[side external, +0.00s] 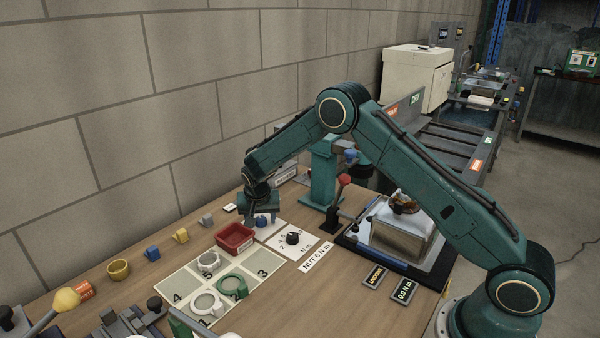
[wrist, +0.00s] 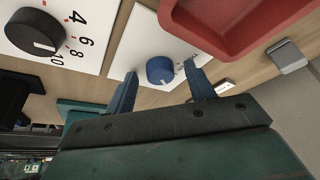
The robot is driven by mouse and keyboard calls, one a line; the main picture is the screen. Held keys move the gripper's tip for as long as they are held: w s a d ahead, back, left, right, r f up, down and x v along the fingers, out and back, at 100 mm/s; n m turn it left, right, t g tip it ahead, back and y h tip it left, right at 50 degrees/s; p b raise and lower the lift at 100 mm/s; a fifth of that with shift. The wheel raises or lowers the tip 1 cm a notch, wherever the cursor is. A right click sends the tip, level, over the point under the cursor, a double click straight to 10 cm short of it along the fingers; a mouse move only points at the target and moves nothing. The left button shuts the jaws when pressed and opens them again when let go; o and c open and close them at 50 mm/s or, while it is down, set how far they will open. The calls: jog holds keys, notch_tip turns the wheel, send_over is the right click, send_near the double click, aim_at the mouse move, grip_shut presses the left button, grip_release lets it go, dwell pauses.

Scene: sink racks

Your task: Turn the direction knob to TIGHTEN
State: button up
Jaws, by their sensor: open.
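The small blue knob (wrist: 160,70) sits on a white plate (wrist: 150,38); I take it for the direction knob, as its label is too small to read. In the side view the blue knob (side external: 262,221) is just below my gripper (side external: 261,213). In the wrist view my gripper (wrist: 161,74) is open, one finger on each side of the blue knob, with visible gaps. A display (side external: 375,277) appears to read LOOSEN.
A black knob (side external: 292,238) with a number scale is beside the blue one. A red tray (side external: 234,238) is close on the other side. A red-topped lever (side external: 343,182), a card reading NUT 6 N m (side external: 316,257) and a 0.0 N m display (side external: 404,290) stand nearby.

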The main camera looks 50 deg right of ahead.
jog(key=shift+c, duration=0.4)
jog(key=c, duration=0.9)
jog(key=shift+n, duration=0.3)
jog(key=n, duration=0.1)
jog(key=n+y, duration=0.1)
jog(key=n+t, duration=0.1)
jog(key=shift+s+d, duration=0.1)
jog(key=shift+d, duration=0.15)
jog(key=n+y, duration=0.1)
jog(key=n, duration=0.3)
jog(key=shift+d+y, duration=0.15)
jog(key=shift+y, duration=0.25)
jog(key=n, duration=0.2)
jog(key=n+y, duration=0.1)
jog(key=n, duration=0.1)
jog(key=n+y, duration=0.1)
jog(key=n, duration=0.1)
jog(key=shift+d, duration=0.25)
jog(key=shift+n+y, duration=0.3)
